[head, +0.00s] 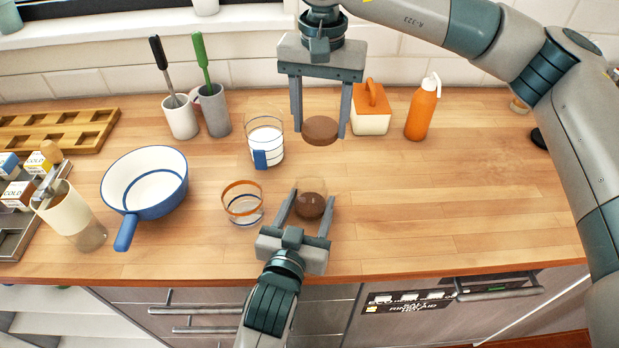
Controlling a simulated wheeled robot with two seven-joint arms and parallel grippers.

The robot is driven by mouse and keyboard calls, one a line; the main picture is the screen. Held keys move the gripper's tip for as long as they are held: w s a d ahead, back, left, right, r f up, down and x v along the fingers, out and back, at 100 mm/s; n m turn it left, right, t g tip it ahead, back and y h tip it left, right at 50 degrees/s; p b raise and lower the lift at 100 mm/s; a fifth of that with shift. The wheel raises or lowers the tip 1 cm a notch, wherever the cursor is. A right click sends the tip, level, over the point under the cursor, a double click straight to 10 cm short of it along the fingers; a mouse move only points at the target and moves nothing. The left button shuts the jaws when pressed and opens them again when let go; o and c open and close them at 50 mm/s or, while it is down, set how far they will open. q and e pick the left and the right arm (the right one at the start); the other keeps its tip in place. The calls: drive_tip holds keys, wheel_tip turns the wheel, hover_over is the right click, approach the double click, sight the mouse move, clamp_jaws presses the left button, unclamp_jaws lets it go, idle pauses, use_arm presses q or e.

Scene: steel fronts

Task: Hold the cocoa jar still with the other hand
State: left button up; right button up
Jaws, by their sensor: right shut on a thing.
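The cocoa jar (311,205) is a small clear jar with brown contents, upright near the counter's front edge, with no lid on it. My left gripper (312,194) reaches in from the front, its fingers on either side of the jar. The fingers look open, with slight gaps beside the glass; contact is hard to judge. My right gripper (320,133) points down behind the jar and is shut on a round brown lid (321,127), which is apart from the jar.
Left of the jar are an orange-rimmed glass (242,204), a white-filled glass with a blue tag (265,143) and a blue-rimmed pan (146,185). An orange-topped box (370,110) and orange bottle (423,108) stand behind. The counter (470,190) is clear to the right.

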drive_tip(key=shift+w+d+r, duration=0.25)
drive_tip(key=shift+w+r, duration=0.1)
drive_tip(key=shift+w, duration=0.3)
drive_tip(key=shift+w+d+r, duration=0.25)
drive_tip(key=shift+w+r, duration=0.05)
drive_tip(key=shift+w, duration=0.3)
use_arm(q)
drive_tip(key=o, duration=1.7)
drive_tip(key=shift+s, duration=0.15)
drive_tip(key=v, duration=1.1)
drive_tip(key=shift+s+a, duration=0.15)
drive_tip(key=shift+s, duration=0.2)
use_arm(e)
drive_tip(key=shift+s, duration=0.1)
